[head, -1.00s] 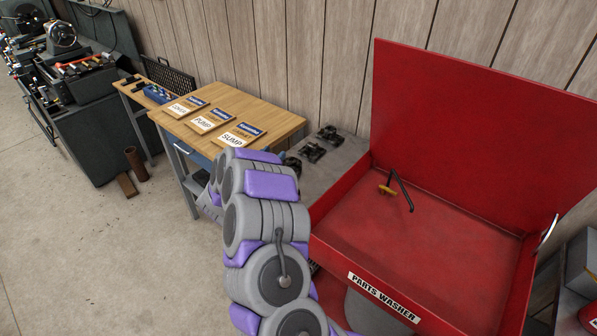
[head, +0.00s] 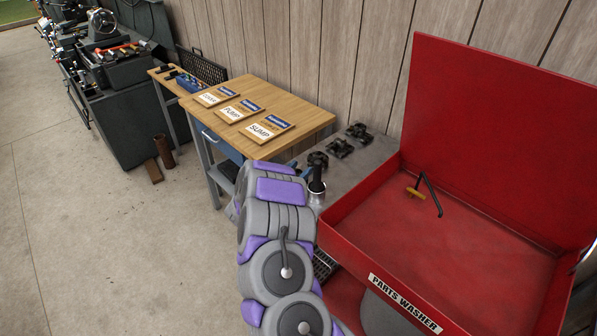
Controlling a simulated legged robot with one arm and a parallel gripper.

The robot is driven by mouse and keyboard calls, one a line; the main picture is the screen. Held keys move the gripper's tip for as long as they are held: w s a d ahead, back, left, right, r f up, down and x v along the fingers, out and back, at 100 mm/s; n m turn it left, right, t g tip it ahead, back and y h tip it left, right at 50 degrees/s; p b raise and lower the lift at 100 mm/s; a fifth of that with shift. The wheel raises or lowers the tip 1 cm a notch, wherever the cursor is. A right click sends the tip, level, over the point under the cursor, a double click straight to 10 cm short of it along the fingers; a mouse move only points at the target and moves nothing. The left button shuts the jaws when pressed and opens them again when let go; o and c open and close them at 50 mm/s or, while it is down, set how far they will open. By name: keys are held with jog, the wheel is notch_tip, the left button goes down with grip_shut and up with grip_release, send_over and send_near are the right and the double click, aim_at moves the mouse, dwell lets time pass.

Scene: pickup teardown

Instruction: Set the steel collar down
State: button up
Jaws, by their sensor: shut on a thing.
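My arm rises from the bottom middle of the head view and reaches away toward the wooden-topped bench. Its own grey and purple links hide its far end, so I cannot make out my gripper or its jaws. I cannot see a steel collar that I can name with certainty. Whatever my gripper may hold is hidden behind the arm.
A wooden bench (head: 300,108) carries several labelled boards, one reading SUMP (head: 266,129). A grey bench (head: 375,160) with dark metal parts (head: 341,148) stands beside the red parts washer (head: 470,240). A rusty tube (head: 164,151) stands on the floor. The floor at left is clear.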

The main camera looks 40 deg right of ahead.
jog(key=shift+f, duration=0.1)
jog(key=o, duration=1.4)
jog(key=shift+a, duration=0.1)
